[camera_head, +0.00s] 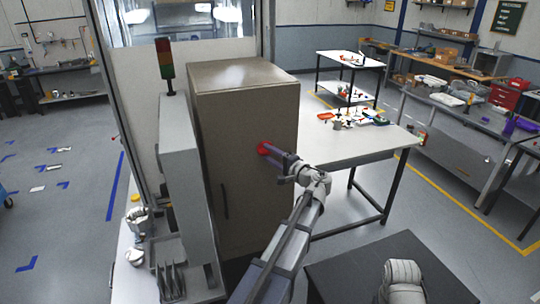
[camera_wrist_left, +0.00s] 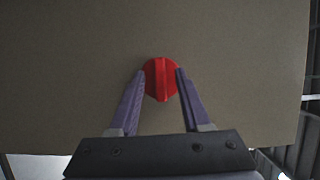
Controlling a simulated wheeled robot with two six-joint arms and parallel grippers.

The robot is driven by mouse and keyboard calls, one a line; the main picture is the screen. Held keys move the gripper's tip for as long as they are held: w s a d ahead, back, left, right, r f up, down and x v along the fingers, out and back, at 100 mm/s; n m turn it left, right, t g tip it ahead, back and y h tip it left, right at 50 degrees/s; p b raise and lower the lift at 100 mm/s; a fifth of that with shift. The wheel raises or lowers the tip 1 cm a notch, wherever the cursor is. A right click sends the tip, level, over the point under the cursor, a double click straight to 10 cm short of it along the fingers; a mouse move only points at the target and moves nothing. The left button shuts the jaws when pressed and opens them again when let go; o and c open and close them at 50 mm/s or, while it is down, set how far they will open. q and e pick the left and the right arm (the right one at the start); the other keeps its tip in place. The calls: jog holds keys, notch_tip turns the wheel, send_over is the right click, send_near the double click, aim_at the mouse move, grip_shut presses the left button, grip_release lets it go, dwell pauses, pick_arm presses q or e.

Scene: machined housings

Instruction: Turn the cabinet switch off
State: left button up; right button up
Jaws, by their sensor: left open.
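The cabinet (camera_head: 245,150) is a tall grey-brown box. Its red rotary switch (camera_head: 265,149) sits on the side face turned toward my arm. In the left wrist view the switch (camera_wrist_left: 161,80) is a round red knob with a raised grip bar standing nearly upright. My left gripper (camera_head: 277,156) is at the switch, with purple fingers pointing at the cabinet face. In the left wrist view the open fingers (camera_wrist_left: 162,76) stand on either side of the knob, the right one very close to it. Whether either finger touches cannot be told.
A white table (camera_head: 365,142) with small parts stands behind the arm to the right. A grey machine column with a signal lamp (camera_head: 165,65) stands close to the cabinet's left. A dark tabletop (camera_head: 345,275) lies at the lower right. Open floor lies at the left.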

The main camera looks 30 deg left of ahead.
pick_arm(q)
jog(key=v, duration=0.7)
jog(key=shift+d, duration=0.35)
jog(key=shift+s, duration=0.1)
jog(key=s+d+f+g+h+b, duration=0.1)
jog(key=s+d+f+h+b, duration=0.15)
jog(key=f, duration=0.55)
jog(key=s+d+f+h+b, duration=0.2)
jog(key=s+d+f+b, duration=0.15)
jog(key=f, duration=0.35)
jog(key=s+d+f+g+h+b, duration=0.2)
jog(key=s+d+f+h+b, duration=0.3)
jog(key=s+d+f+b, duration=0.2)
jog(key=s+d+f+g+h+b, duration=0.2)
jog(key=s+d+f+h+b, duration=0.4)
jog(key=s+d+f, duration=0.6)
jog(key=d+f+b, duration=0.1)
jog(key=d+f, duration=0.3)
jog(key=f, duration=0.3)
jog(key=shift+d+f+g, duration=0.15)
jog(key=shift+f+g, duration=0.25)
jog(key=shift+s+h, duration=0.1)
jog(key=shift+h, duration=0.15)
jog(key=shift+c, duration=0.2)
